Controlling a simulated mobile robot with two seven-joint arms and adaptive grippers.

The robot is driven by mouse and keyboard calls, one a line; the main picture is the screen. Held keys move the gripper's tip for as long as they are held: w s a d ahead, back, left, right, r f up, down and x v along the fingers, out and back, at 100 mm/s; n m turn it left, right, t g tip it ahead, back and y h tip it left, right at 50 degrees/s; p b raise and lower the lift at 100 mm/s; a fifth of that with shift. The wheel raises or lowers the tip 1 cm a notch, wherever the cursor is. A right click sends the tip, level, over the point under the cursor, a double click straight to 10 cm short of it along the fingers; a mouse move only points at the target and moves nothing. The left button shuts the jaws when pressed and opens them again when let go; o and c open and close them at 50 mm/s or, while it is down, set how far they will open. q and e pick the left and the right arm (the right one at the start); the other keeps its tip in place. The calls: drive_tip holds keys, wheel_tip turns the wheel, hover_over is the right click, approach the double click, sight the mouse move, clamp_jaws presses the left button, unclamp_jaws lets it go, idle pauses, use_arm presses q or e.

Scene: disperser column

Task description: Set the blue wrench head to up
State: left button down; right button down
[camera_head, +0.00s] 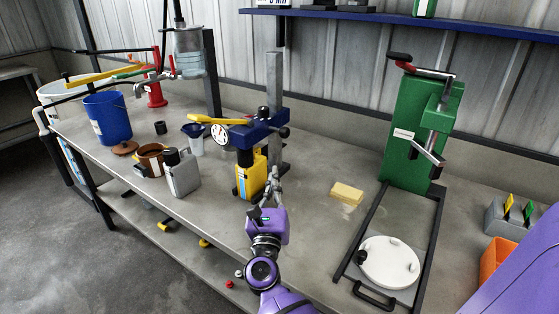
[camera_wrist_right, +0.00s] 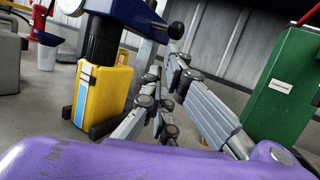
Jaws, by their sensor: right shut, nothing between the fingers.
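The blue head (camera_head: 258,131) is mounted on a grey upright column (camera_head: 275,80) at the middle of the bench. A yellow lever (camera_head: 222,120) extends left from it, and a black ball knob (camera_head: 284,132) is on its right side. The head sits low on the column, just above a yellow canister (camera_head: 253,178). In the right wrist view the blue head (camera_wrist_right: 125,12) is at the top, with the black ball knob (camera_wrist_right: 176,31) beside it. My right gripper (camera_head: 273,184) is shut and empty, below the knob and right of the canister. My left gripper is out of view.
A grey canister (camera_head: 182,174), brown pot (camera_head: 151,160) and blue bucket (camera_head: 108,118) stand to the left. A yellow sponge (camera_head: 346,194) lies to the right, before the green press (camera_head: 410,130). The bench between canister and sponge is mostly clear.

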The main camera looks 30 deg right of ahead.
drive_tip(key=w+d+r+m+g+p, duration=0.1)
drive_tip(key=w+d+r, duration=0.1)
drive_tip(key=w+d, duration=0.5)
drive_tip(key=shift+r+m+h+p, duration=0.15)
drive_tip(key=shift+m+h+p, duration=0.25)
